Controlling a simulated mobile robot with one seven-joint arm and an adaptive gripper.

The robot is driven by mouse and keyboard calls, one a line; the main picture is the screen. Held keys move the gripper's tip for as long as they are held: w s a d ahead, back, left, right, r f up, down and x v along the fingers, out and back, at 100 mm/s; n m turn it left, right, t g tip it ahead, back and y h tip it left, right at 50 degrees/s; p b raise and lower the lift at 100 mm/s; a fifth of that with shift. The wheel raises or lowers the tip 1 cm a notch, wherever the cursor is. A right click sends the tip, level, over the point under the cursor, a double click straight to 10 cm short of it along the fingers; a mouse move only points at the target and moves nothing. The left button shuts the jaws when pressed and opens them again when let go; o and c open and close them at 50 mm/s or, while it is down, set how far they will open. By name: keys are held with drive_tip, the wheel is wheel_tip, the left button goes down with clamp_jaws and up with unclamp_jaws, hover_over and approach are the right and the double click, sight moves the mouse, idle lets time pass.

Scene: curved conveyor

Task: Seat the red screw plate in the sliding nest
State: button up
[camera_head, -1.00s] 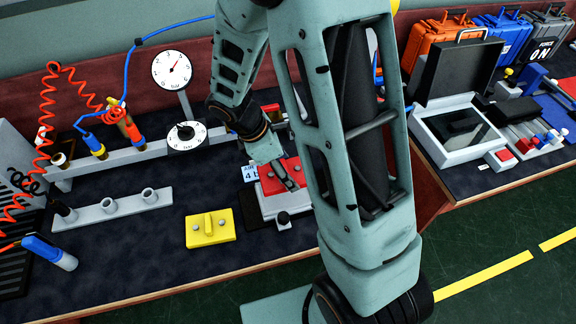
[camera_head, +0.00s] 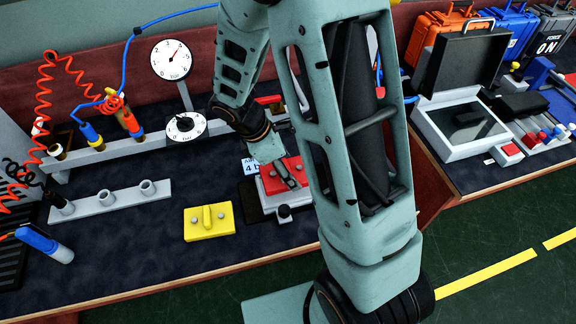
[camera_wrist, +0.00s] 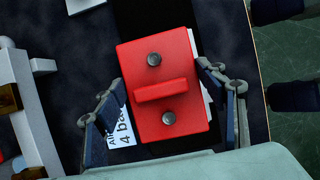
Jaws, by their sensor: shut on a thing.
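The red screw plate (camera_wrist: 180,120) shows in the wrist view with two dark round screws and a raised red rib. My gripper (camera_wrist: 160,92) has one finger at each long side of it and is shut on it. In the head view the plate (camera_head: 271,184) is partly hidden by my gripper (camera_head: 288,178). The pale sliding nest (camera_head: 272,202) is directly under the plate. A white edge of the nest (camera_wrist: 208,100) shows along the plate's right side in the wrist view. I cannot tell whether the plate is down fully in the nest.
A yellow plate (camera_head: 209,222) lies left of the nest. A label reading "4 b" (camera_head: 249,167) is close to the nest's left side. A dial gauge (camera_head: 171,60), a grey rail (camera_head: 110,202) and coiled red hose (camera_head: 45,110) are further left. An open case (camera_head: 459,128) stands right.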

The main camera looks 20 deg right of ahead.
drive_tip(key=shift+f+b, duration=0.75)
drive_tip(key=shift+f, duration=0.6)
drive_tip(key=shift+f+b, duration=0.75)
drive_tip(key=shift+f, duration=0.3)
idle(0.7)
drive_tip(key=o, duration=1.5)
drive_tip(key=shift+r, duration=0.1)
drive_tip(key=v, duration=1.2)
